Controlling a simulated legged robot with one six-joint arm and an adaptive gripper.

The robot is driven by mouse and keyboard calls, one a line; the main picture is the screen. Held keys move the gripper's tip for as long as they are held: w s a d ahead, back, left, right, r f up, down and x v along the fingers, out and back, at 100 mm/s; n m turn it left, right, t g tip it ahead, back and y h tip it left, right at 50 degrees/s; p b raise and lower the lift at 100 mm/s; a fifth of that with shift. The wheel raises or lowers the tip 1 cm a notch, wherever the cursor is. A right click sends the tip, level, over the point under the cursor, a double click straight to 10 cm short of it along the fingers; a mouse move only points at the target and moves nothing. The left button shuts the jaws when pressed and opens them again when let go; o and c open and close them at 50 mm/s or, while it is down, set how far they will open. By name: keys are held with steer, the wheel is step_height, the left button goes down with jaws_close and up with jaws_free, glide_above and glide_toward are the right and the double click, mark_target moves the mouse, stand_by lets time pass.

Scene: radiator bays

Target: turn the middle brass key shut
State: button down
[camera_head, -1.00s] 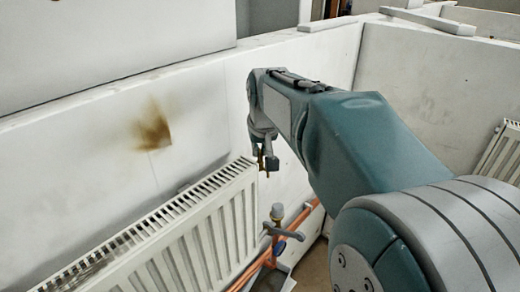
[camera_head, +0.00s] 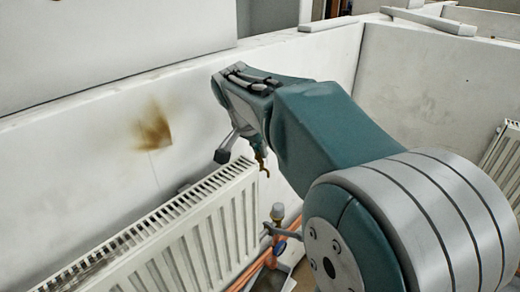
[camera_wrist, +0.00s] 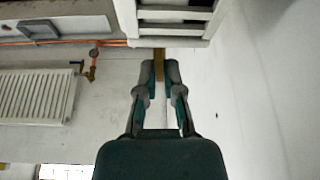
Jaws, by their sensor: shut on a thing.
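In the head view a small brass key (camera_head: 262,164) shows at the top end corner of the white radiator (camera_head: 205,230). My gripper reaches down to it, and a dark finger pad shows to its left. In the wrist view my gripper (camera_wrist: 159,68) is shut on the brass key (camera_wrist: 159,58), which shows between the fingertips. The key's far end is hidden by the radiator edge and fingers.
Another radiator (camera_head: 500,160) stands at the right edge. A second radiator with a brass fitting (camera_wrist: 90,73) shows left in the wrist view. White walls enclose the bay.

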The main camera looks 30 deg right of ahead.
steer(key=shift+a+f+m+g, duration=0.1)
steer(key=shift+f+m+g, duration=0.2)
steer(key=shift+m, duration=0.3)
steer(key=c, duration=1.1)
jaws_free()
steer(key=shift+o, duration=0.2)
steer(key=shift+r, duration=0.1)
steer(key=shift+r, duration=0.1)
steer(key=shift+a+r, duration=0.1)
steer(key=shift+r, duration=0.1)
steer(key=v, duration=1.1)
steer(key=shift+a+r, duration=0.15)
steer(key=shift+a, duration=0.05)
steer(key=shift+s, duration=0.1)
